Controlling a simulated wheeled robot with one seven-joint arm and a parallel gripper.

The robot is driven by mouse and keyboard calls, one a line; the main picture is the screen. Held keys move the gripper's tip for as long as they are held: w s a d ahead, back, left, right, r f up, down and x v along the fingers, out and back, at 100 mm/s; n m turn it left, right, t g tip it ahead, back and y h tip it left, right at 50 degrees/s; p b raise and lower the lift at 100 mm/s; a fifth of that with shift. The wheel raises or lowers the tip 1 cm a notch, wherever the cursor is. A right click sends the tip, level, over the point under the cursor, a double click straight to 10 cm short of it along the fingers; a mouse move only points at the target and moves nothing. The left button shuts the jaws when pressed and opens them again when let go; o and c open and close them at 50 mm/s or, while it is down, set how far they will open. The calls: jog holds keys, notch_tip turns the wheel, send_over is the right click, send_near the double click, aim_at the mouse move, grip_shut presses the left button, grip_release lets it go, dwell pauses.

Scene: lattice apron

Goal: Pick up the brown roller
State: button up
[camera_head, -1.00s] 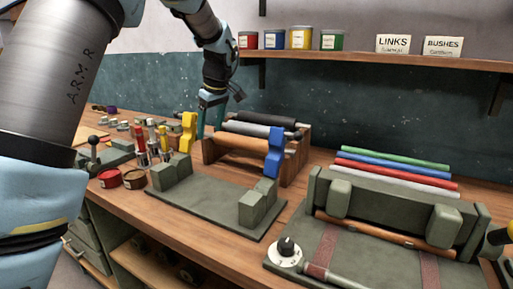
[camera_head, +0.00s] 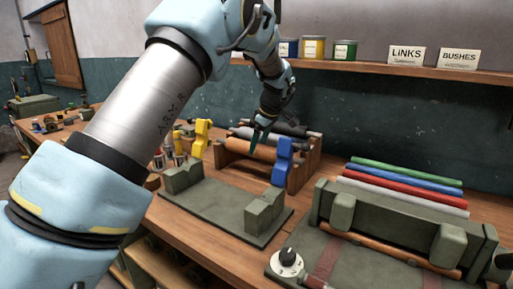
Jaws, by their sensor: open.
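The brown roller (camera_head: 236,147) lies across the front of a wooden rack (camera_head: 305,163). A grey roller (camera_head: 246,134) and a black roller (camera_head: 292,129) lie behind it in the same rack. My gripper (camera_head: 256,143) points down at the brown roller's middle, its fingers open and partly overlapping the roller in the picture. I cannot tell whether they touch it or straddle it. The blue upright piece (camera_head: 281,160) stands at the rack's right front and covers the roller's right end.
A green-grey fixture plate (camera_head: 218,212) with blocks lies in front of the rack, and a yellow piece (camera_head: 200,138) stands to its left. Coloured rods (camera_head: 405,184) and a larger fixture (camera_head: 385,222) are at right. A shelf (camera_head: 400,72) with cans runs above.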

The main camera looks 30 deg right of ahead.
jog(key=shift+x, duration=1.25)
grip_shut()
jog(key=shift+r, duration=0.1)
